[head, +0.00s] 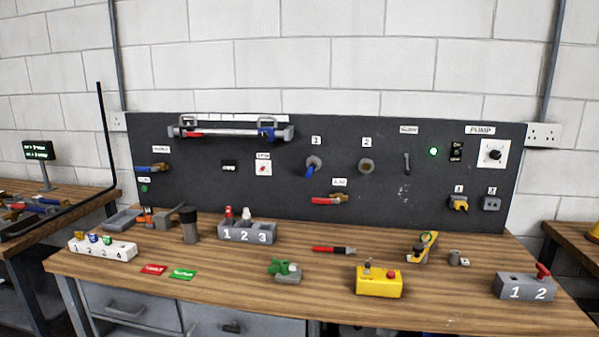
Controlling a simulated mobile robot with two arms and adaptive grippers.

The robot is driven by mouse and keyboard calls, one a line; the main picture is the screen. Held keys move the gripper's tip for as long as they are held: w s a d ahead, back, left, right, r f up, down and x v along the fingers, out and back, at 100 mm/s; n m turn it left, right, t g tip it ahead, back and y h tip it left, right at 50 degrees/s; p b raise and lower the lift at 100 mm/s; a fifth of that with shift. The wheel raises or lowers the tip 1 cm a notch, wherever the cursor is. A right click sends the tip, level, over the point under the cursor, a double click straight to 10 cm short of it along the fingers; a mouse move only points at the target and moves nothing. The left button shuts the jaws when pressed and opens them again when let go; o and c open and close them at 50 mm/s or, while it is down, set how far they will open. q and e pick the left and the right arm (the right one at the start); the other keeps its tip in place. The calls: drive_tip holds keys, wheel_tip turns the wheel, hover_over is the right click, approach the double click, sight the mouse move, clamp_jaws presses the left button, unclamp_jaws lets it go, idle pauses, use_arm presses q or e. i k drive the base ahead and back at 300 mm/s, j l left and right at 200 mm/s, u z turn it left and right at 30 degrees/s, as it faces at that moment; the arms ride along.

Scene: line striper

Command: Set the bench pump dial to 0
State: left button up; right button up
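The pump dial (494,155) is a black knob on a white square plate (486,163), under a PUMP label (480,130) at the right end of the dark back panel (380,190). Its setting marks are too small to read. A black switch (456,151) and a lit green lamp (433,152) are just left of it. Neither of my grippers shows in the head view.
The wooden bench (330,285) stands below the panel. A yellow box with a red button (379,281) and a grey block marked 1 and 2 (524,287) stand at its front right. A numbered grey block (247,232) stands further left.

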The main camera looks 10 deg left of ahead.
sight(495, 155)
drive_tip(key=i+l, duration=0.3)
drive_tip(key=l, duration=0.15)
drive_tip(key=i+l, duration=0.3)
drive_tip(key=l, duration=0.2)
drive_tip(key=z, duration=0.05)
